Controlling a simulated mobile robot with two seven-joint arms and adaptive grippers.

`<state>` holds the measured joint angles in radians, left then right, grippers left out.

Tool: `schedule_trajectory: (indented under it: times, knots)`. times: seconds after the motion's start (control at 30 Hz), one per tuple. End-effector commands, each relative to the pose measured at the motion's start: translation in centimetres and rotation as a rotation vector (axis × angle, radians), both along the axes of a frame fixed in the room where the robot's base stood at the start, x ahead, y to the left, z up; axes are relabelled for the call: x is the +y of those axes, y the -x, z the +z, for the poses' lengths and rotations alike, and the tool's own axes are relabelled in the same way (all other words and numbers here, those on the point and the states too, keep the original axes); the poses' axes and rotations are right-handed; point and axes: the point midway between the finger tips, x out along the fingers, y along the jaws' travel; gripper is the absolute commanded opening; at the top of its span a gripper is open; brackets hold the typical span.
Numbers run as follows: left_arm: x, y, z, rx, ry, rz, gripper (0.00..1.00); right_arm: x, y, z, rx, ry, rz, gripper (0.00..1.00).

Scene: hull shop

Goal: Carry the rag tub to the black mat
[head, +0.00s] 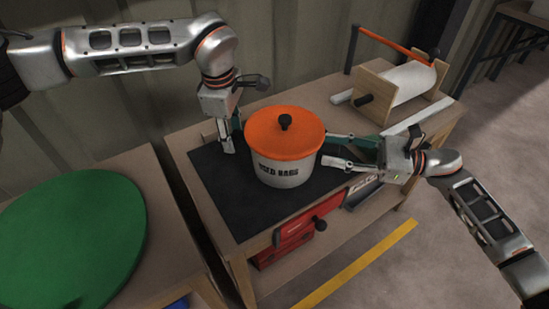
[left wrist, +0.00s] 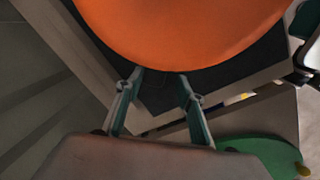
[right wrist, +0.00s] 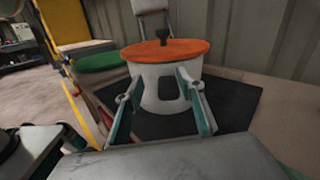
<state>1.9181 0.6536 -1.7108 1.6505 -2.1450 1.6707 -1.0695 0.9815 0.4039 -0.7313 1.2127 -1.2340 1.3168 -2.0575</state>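The rag tub (head: 285,172), white with an orange lid, a black knob and dark lettering, stands upright on the black mat (head: 225,195) and appears to rest on it. The right wrist view shows the tub (right wrist: 150,85) with a dark handle opening facing my right gripper. My left gripper (head: 229,148) is open, pointing down at the tub's left side; its fingers (left wrist: 160,82) are apart below the orange lid. My right gripper (head: 328,149) is open at the tub's right side; its fingers (right wrist: 160,85) lie either side of the handle opening. Whether any finger touches is unclear.
A roll in a wooden stand (head: 410,82) with an orange bar occupies the bench's far end. A round green top (head: 75,240) lies on the table at left. Red equipment (head: 300,232) with a black knob is at the bench's front. A corrugated wall runs behind.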

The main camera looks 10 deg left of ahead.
Motion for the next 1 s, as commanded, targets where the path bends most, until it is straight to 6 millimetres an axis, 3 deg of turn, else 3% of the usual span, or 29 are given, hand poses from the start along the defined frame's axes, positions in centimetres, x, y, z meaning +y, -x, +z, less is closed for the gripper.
schedule_trajectory:
  times: [0.27, 0.7, 1.0]
  knots:
    - [0.0, 0.0, 1.1, -0.003, 0.0, 0.0, 0.38, 0.0, 0.0, -0.1, 0.001, 0.0, 0.0, 0.39]
    - [0.0, 1.0, 9.3, -0.004, 0.0, 0.0, 0.38, 0.0, 0.0, 0.0, 0.001, 0.0, 0.0, 0.39]
    - [0.0, 1.4, 11.8, -0.001, 0.0, 0.0, 0.38, -0.2, 0.0, -0.1, 0.001, 0.001, -0.001, 0.39]
